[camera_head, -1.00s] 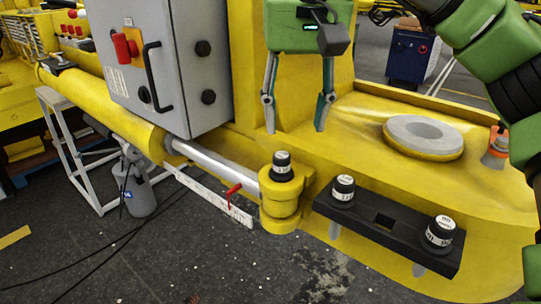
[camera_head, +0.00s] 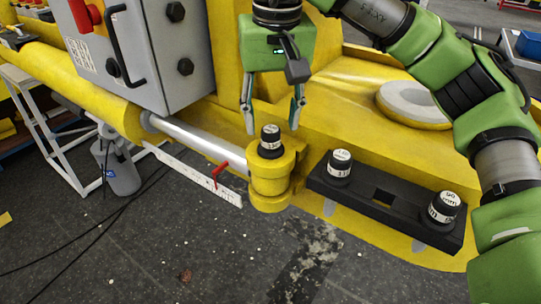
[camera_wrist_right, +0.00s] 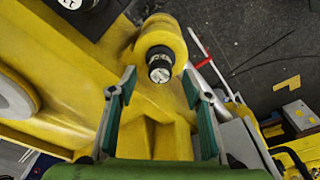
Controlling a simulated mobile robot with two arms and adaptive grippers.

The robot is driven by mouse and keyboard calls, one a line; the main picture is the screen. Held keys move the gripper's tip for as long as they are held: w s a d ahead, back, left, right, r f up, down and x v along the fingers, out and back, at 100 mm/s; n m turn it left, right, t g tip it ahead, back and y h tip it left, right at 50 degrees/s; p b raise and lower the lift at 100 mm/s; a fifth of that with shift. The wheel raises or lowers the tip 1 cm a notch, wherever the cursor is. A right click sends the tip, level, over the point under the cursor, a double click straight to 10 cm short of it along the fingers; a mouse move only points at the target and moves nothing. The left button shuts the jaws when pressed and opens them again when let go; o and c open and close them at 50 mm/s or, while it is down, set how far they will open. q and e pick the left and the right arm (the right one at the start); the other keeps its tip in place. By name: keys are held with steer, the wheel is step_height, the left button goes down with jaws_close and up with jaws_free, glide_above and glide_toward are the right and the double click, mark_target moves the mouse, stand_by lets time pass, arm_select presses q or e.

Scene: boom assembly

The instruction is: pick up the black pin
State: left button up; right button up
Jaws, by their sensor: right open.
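A black pin (camera_head: 271,143) with a white label stands upright in the yellow round boss (camera_head: 270,185) at the end of the silver rod. My right gripper (camera_head: 271,122) is open and points down just above this pin, one finger on each side of it in the picture. In the right wrist view, the pin's labelled top (camera_wrist_right: 160,74) shows between the open fingertips (camera_wrist_right: 158,84), with nothing held. Two similar black pins stand in a black holder, a left one (camera_head: 339,167) and a right one (camera_head: 443,207). My left gripper is not in view.
The black holder (camera_head: 383,210) lies to the right of the boss. A grey cabinet (camera_head: 165,80) with a black handle stands to the left. A white ruler with a red clamp (camera_head: 219,172) runs below the silver rod (camera_head: 200,140).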

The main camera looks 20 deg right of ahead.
mark_target(271, 129)
steer(key=f, duration=0.2)
steer(key=w+f+p, duration=0.1)
steer(key=f, duration=0.1)
steer(key=shift+w, duration=0.15)
steer(key=shift+f, duration=0.15)
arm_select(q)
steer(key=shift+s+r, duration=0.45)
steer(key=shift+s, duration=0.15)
arm_select(e)
jaws_close()
